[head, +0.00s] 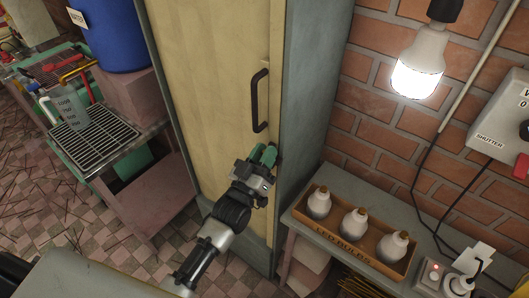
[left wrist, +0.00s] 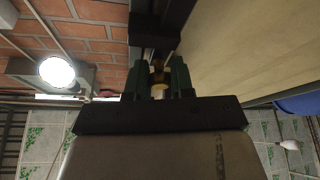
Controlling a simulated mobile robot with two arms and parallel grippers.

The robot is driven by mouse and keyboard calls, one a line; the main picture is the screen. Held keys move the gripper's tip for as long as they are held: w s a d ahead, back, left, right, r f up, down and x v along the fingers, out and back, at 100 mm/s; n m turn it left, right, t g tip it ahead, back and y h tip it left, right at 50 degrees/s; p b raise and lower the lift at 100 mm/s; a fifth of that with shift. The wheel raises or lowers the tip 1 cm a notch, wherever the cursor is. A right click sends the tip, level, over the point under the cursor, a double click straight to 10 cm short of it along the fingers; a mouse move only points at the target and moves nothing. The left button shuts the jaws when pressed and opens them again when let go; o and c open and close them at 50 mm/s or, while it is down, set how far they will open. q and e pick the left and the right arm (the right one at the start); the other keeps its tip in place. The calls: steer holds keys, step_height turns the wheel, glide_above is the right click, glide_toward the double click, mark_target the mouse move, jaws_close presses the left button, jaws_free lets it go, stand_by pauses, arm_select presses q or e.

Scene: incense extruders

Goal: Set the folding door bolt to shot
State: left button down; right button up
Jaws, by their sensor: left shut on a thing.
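The folding door (head: 205,85) is a pale yellow panel, upright in a grey-green frame, with a black bar handle (head: 260,101). My left gripper (head: 267,154) is at the door's right edge, just below the handle. In the left wrist view, my left gripper (left wrist: 158,82) is shut on a small brass-coloured knob of the bolt (left wrist: 158,66), between its green fingers. The fingers hide most of the bolt in the head view, and I cannot tell whether it is shot or drawn. My right gripper is not in view.
A grey bench at the right holds a wooden box of bulbs (head: 329,238) and a socket block (head: 431,274). A lit bulb (head: 417,78) hangs above. At the left stand a blue drum (head: 112,35) and a rack (head: 93,144) with a jug (head: 67,110).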

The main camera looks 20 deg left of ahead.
arm_select(q)
steer(key=shift+f, duration=0.3)
steer(key=c, duration=1.2)
jaws_free()
steer(key=shift+o, duration=1.1)
steer(key=shift+r, duration=0.1)
steer(key=b+v, duration=0.3)
steer(key=v, duration=0.7)
steer(key=shift+s, duration=0.4)
